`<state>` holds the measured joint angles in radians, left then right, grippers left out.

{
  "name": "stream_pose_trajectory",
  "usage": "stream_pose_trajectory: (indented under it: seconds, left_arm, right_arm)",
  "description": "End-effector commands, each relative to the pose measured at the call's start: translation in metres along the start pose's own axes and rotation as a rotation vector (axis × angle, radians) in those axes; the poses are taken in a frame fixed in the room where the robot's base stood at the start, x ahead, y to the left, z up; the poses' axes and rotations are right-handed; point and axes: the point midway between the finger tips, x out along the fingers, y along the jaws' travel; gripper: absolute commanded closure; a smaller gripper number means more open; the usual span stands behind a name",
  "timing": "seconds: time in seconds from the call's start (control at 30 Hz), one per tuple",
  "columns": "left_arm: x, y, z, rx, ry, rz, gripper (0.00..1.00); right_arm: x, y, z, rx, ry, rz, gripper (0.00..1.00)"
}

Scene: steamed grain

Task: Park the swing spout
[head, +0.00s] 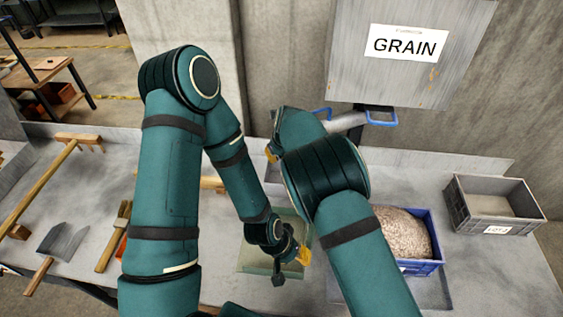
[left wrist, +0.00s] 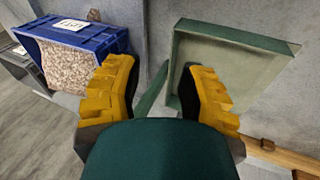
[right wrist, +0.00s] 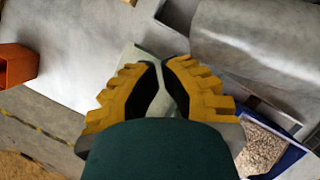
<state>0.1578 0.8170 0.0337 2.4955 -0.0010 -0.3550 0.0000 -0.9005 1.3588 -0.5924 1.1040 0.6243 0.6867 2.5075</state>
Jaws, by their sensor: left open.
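The swing spout (head: 345,122) is a grey metal pipe under the grain hopper (head: 350,60), with blue handle-like loops (head: 381,117) beside it. Its left part is hidden behind my right arm. A large grey metal surface, perhaps the spout (right wrist: 255,35), shows in the right wrist view. My left gripper (head: 292,268) is open and empty over the green tray (left wrist: 235,37); its fingers (left wrist: 160,90) stand wide apart. My right gripper is mostly hidden in the head view, with a yellow bit (head: 271,154) showing. Its fingertips (right wrist: 161,66) nearly meet, with nothing visible between them.
A blue bin of grain (head: 437,240) stands right of my right arm, with a grey bin (head: 510,224) farther right. A rake (head: 40,185), a scoop (head: 62,241) and a brush (head: 115,235) lie on the left bench. Both arms crowd the middle.

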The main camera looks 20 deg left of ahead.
Motion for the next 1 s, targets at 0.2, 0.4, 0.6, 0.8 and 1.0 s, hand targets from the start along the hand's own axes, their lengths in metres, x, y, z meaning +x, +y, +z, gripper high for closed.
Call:
stream_pose_trajectory:
  seconds: [0.2,0.4,0.6,0.8,1.0]
  left_arm:
    - [0.003,-0.001,0.000,-0.001,0.000,0.000,0.61]
    - [0.004,-0.002,0.001,-0.001,0.001,0.000,0.61]
    - [0.006,-0.003,0.001,-0.001,0.001,-0.001,0.61]
    - [0.006,-0.003,0.001,-0.001,0.001,-0.001,0.61]
    - [0.007,-0.003,0.001,-0.002,0.001,-0.001,0.61]
  right_arm:
    - [0.008,-0.006,0.018,0.000,-0.001,0.000,1.00]
    - [0.013,-0.011,0.031,0.000,-0.002,-0.001,1.00]
    - [0.017,-0.014,0.040,0.000,0.000,0.000,1.00]
    - [0.018,-0.016,0.046,-0.001,-0.001,0.000,1.00]
    - [0.019,-0.017,0.048,0.001,0.000,0.001,1.00]
